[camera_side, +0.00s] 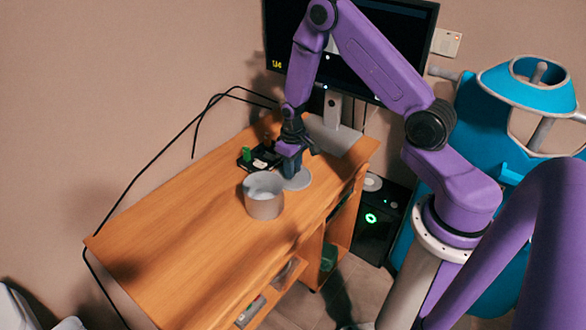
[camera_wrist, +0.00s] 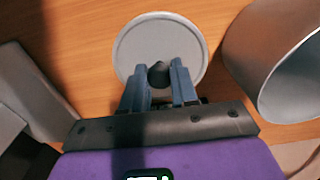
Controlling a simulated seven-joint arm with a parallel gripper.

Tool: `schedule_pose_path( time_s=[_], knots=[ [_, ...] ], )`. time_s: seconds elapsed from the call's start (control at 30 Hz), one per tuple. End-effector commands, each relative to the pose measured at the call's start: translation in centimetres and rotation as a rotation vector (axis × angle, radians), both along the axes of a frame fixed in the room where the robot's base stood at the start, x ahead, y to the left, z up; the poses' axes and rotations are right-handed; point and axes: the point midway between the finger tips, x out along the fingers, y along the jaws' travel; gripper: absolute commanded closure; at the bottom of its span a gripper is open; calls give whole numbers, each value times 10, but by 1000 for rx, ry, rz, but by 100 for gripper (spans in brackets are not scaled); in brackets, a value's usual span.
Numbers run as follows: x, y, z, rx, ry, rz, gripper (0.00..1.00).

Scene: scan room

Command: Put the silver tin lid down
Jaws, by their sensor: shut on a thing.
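The silver tin lid (camera_wrist: 160,32) is a flat round disc with a raised rim and a dark knob (camera_wrist: 158,74) at its middle. My gripper (camera_wrist: 160,80) is shut on this knob. In the side view the lid (camera_side: 297,181) is at the desk's surface, partly hidden behind my gripper (camera_side: 290,166). I cannot tell whether it touches the wood or hangs just above it. The open silver tin (camera_side: 264,198) stands upright beside it, nearer the camera; in the wrist view the tin (camera_wrist: 262,50) is at the right, apart from the lid.
The wooden desk (camera_side: 190,255) is clear toward the front left. A dark tray-like thing with a green item (camera_side: 246,155) lies left of my gripper. A monitor (camera_side: 400,45) stands behind on a grey base (camera_side: 332,134). The desk's right edge is close to the lid.

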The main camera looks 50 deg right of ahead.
Motion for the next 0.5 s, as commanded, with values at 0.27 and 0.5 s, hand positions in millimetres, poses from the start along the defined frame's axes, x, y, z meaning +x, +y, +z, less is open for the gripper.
schedule_pose_path(
  time_s=[0.27, 0.5],
  knots=[
    [0, 0, -6, 0, 0, -1, 100],
    [0, 0, -9, 0, 0, 0, 69]
  ],
)
